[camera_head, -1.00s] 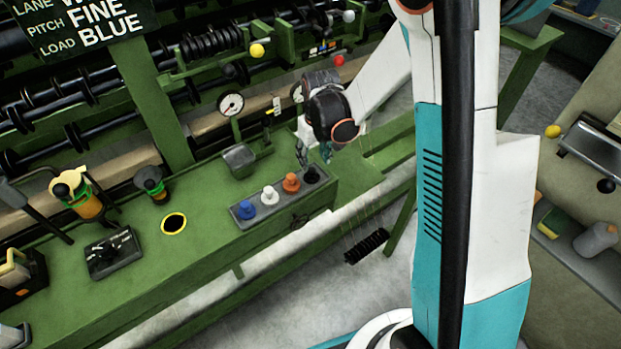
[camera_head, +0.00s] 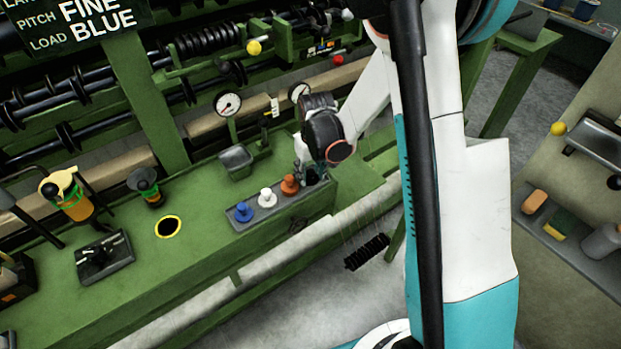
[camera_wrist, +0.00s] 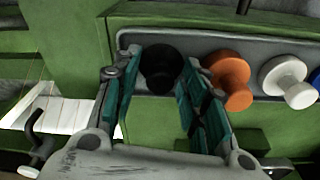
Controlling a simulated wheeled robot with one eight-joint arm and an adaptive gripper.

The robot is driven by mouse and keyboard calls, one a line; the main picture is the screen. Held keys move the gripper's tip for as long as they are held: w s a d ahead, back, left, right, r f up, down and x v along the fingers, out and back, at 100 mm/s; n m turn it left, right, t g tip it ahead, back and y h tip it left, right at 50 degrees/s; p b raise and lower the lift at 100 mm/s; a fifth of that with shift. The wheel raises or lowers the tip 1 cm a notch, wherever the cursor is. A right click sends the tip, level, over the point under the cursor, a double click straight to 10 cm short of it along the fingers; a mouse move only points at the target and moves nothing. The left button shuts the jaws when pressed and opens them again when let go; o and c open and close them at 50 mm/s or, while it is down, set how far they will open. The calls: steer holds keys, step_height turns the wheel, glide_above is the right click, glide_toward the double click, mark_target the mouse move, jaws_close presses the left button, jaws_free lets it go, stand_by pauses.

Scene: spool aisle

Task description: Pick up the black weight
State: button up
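The black weight (camera_wrist: 161,66) sits at the end of a grey tray (camera_wrist: 200,42) in the wrist view, beside the orange weight (camera_wrist: 230,78). My gripper (camera_wrist: 160,88) is open, with one teal-padded finger on each side of the black weight. I cannot tell whether either finger touches it. In the head view my gripper (camera_head: 312,172) is low over the right end of the tray (camera_head: 240,222), and the black weight is mostly hidden there.
A white weight (camera_head: 267,198) and a blue weight (camera_head: 243,211) stand in the same tray, left of the orange one. The green bench (camera_head: 200,260) holds a yellow-ringed hole (camera_head: 168,227), a grey bin (camera_head: 236,162) and a black lever box (camera_head: 104,257). A dial gauge (camera_head: 227,104) stands behind.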

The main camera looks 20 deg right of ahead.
jaws_close()
